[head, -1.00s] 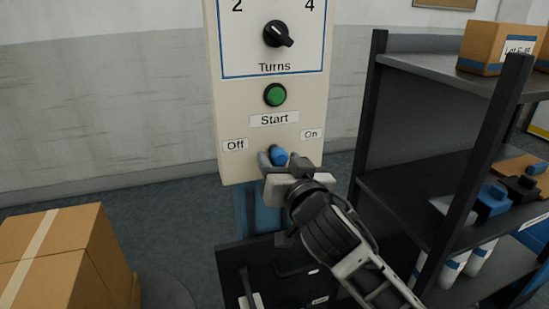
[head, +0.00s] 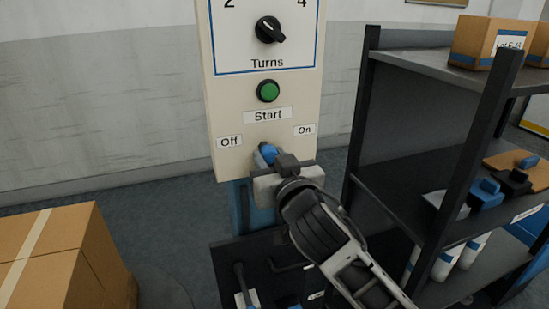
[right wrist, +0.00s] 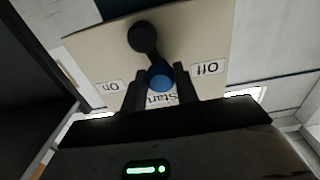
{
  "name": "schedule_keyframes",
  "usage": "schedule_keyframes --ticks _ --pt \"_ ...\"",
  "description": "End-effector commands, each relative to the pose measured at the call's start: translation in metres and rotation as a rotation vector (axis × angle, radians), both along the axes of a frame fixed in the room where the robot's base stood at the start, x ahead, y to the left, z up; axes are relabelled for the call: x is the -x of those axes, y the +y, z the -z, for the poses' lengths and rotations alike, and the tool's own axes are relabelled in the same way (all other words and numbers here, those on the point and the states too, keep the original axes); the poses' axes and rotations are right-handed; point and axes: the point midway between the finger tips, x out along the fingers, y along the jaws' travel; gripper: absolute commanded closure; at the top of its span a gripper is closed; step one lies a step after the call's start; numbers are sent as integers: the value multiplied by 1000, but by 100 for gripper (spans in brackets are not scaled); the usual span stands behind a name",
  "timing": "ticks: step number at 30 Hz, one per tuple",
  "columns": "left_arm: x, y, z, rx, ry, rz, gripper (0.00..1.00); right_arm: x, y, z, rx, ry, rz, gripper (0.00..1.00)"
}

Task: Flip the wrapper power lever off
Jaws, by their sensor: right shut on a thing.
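The power lever has a blue knob (head: 267,152) at the lower edge of the cream control panel (head: 215,100), between the "Off" label (head: 229,142) and the "On" label (head: 304,130). In the right wrist view the picture is upside down; the blue knob (right wrist: 160,77) sits between the dark fingers, with the lever's black round base (right wrist: 143,37) beyond. The knob stands roughly midway between the labels. My right gripper (head: 275,161) is shut on the knob and partly hides the lever. My left gripper is not in view.
A green start button (head: 268,91) and a black turns dial (head: 269,30) are above the lever. A dark shelf (head: 420,165) with boxes and bottles stands close at right. A cardboard box (head: 65,260) is at lower left.

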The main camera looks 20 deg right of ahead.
Motion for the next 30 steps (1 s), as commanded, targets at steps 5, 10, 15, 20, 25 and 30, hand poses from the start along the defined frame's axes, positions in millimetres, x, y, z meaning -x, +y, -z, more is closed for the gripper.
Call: schedule_keyframes --ticks 5,10,15,20,25,30 --pt "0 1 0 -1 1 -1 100 0 6 2 133 -3 0 93" --pt "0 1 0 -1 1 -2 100 0 10 4 249 -7 -1 93" --pt "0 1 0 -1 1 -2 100 0 13 7 339 -10 0 93" --pt "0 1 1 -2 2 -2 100 0 15 8 391 -12 0 93" --pt "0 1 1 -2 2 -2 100 0 15 9 414 -13 0 93" --pt "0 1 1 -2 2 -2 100 0 15 9 419 -13 0 93"
